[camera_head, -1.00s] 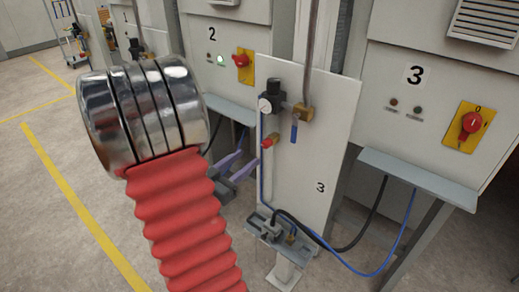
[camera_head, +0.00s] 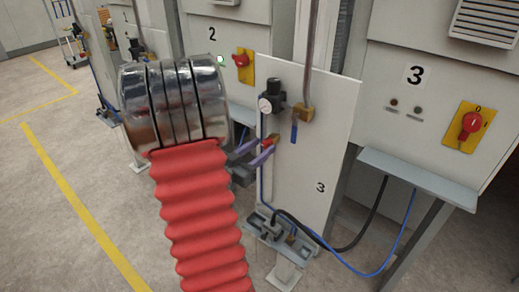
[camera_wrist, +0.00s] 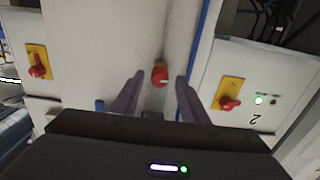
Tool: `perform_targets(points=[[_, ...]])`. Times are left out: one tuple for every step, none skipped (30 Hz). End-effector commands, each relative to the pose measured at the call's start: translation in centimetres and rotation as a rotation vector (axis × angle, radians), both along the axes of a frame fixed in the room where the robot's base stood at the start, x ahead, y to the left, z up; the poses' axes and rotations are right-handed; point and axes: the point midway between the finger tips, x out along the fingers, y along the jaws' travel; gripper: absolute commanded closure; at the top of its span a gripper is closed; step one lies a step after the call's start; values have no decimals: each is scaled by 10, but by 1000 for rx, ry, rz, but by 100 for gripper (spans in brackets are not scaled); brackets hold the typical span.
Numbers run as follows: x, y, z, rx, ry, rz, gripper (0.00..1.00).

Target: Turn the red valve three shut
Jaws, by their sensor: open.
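The red valve (camera_head: 267,142) sits on the white panel marked 3 (camera_head: 322,170), on a brass fitting below the gauge. In the head view my gripper's (camera_head: 262,148) two purple fingers reach it from the left and partly cover it. In the wrist view the red valve (camera_wrist: 160,76) shows as a round red knob with a pale mark, between the tips of my open gripper (camera_wrist: 160,80). A gap shows on each side of the knob, so the fingers look apart from it. How deep the knob lies between them is unclear.
A blue-handled valve (camera_head: 294,130) hangs just right of the red valve. The regulator with gauge (camera_head: 268,102) is above it. A blue hose (camera_head: 262,185) runs down the panel's left edge. Cabinet 3's red switch (camera_head: 471,122) and cabinet 2's red switch (camera_head: 241,59) are nearby.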

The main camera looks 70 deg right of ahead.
Motion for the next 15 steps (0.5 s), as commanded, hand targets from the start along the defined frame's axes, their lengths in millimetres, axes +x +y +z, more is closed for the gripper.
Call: perform_targets(points=[[0,0,0,0,0,0,60],[0,0,0,0,0,0,61],[0,0,0,0,0,0,63],[0,0,0,0,0,0,65],[0,0,0,0,0,0,68],[0,0,0,0,0,0,70],[0,0,0,0,0,0,72],[0,0,0,0,0,0,75],[0,0,0,0,0,0,77],[0,0,0,0,0,0,80],[0,0,0,0,0,0,82],[0,0,0,0,0,0,84],[0,0,0,0,0,0,87],[0,0,0,0,0,0,89],[0,0,0,0,0,1,92]])
